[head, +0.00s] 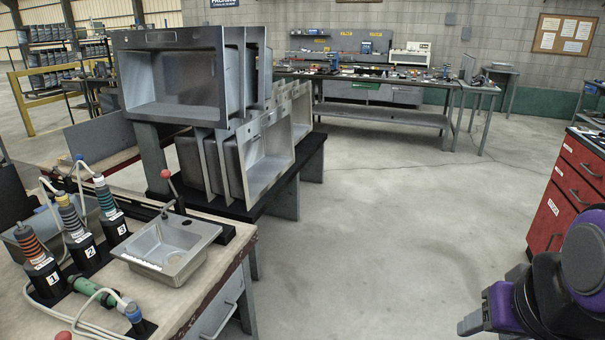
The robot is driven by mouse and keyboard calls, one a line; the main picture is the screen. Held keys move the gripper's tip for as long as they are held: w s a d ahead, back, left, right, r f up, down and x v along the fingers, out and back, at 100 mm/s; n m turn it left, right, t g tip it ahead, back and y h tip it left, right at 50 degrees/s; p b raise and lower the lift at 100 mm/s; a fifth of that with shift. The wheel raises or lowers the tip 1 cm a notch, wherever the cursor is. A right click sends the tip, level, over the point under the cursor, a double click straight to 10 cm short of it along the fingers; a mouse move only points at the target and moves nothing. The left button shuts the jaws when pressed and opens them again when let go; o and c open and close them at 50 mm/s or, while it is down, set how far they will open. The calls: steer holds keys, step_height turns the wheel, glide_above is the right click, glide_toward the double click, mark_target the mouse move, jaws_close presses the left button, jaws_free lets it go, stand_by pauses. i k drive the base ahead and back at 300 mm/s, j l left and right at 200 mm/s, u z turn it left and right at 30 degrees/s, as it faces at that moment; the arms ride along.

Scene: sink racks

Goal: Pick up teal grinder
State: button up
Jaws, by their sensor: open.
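Hand tools with coloured bands stand in black holders numbered 1, 2 and 3 on the workbench (190,290) at lower left. The tool in holder 3 (107,203) has teal bands on its upper body and leans slightly. A second green-teal tool (92,291) lies near the bench front, by a blue-ended fitting. I cannot tell for sure which of these two is the teal grinder. My gripper (472,322), purple with a pale tip, is at the lower right edge, open and far from the bench. Part of it is cut off or hidden by my arm.
An orange-banded tool (29,242) and a yellow-topped tool (70,218) stand beside holder 3, with white hoses around. A small steel sink (170,249) sits right of them. Racked sinks (255,150) stand behind. A red cabinet (572,190) is at right; open floor lies between.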

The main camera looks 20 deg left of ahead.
mark_target(111, 217)
steer(key=i+u, duration=0.2)
steer(key=u, duration=0.15)
steer(key=i+u, duration=0.2)
steer(key=u, duration=0.2)
steer(key=i+l+u, duration=0.15)
steer(key=u, duration=0.2)
steer(key=i+u, duration=0.15)
steer(key=u, duration=0.3)
steer(key=i+l+u, duration=0.1)
steer(key=u, duration=0.3)
steer(key=i+l+u, duration=0.1)
steer(key=u, duration=0.35)
steer(key=i, duration=0.05)
